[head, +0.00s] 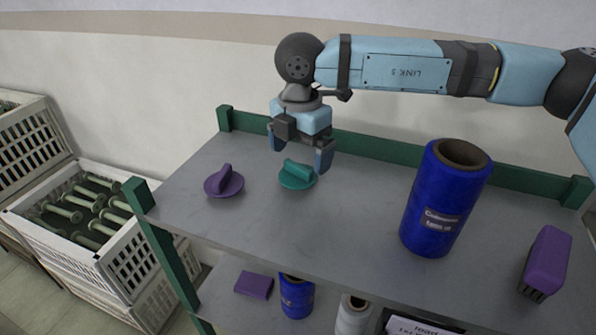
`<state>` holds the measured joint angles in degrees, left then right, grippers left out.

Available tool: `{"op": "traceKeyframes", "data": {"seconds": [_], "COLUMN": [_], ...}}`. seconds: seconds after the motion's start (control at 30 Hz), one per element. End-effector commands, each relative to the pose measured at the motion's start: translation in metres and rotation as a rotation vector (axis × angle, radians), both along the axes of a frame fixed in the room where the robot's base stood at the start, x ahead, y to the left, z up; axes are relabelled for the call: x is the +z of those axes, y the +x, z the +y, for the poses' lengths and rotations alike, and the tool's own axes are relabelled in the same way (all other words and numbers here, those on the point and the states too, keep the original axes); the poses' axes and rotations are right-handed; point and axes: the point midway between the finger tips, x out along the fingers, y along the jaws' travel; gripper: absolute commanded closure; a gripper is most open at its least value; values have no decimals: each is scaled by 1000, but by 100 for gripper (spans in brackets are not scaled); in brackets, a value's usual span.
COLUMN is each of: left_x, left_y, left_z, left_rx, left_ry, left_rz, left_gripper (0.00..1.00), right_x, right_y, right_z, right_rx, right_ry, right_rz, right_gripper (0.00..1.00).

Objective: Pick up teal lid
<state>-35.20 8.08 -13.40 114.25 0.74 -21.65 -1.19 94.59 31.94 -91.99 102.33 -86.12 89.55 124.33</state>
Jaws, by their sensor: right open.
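The teal lid (297,176) lies flat on the grey shelf top, a round disc with a raised bar handle. I cannot tell whether the right finger touches the lid. My left gripper does not show.
A purple lid (224,182) lies to the left of the teal one. White crates (128,262) stand at left. The shelf (330,225) is clear in front of the teal lid.

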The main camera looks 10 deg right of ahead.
Motion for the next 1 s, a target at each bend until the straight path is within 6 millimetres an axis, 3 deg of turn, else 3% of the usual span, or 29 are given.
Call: {"op": "traceKeyframes", "data": {"seconds": [0.13,0.3,0.57,0.73,1.0], "left_x": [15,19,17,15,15], "left_y": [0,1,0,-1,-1], "left_z": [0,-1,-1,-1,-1], "left_rx": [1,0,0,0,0], "left_ry": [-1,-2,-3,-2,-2], "left_rz": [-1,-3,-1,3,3], "left_gripper": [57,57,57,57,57], "right_x": [-20,-40,-43,-43,-43], "right_y": [-2,-2,-1,-1,-1], "right_z": [5,4,4,4,4], "right_rx": [2,0,0,0,0], "right_ry": [-2,-1,-1,-1,-1], "right_rz": [3,2,0,1,1], "right_gripper": [2,2,2,41,43]}}
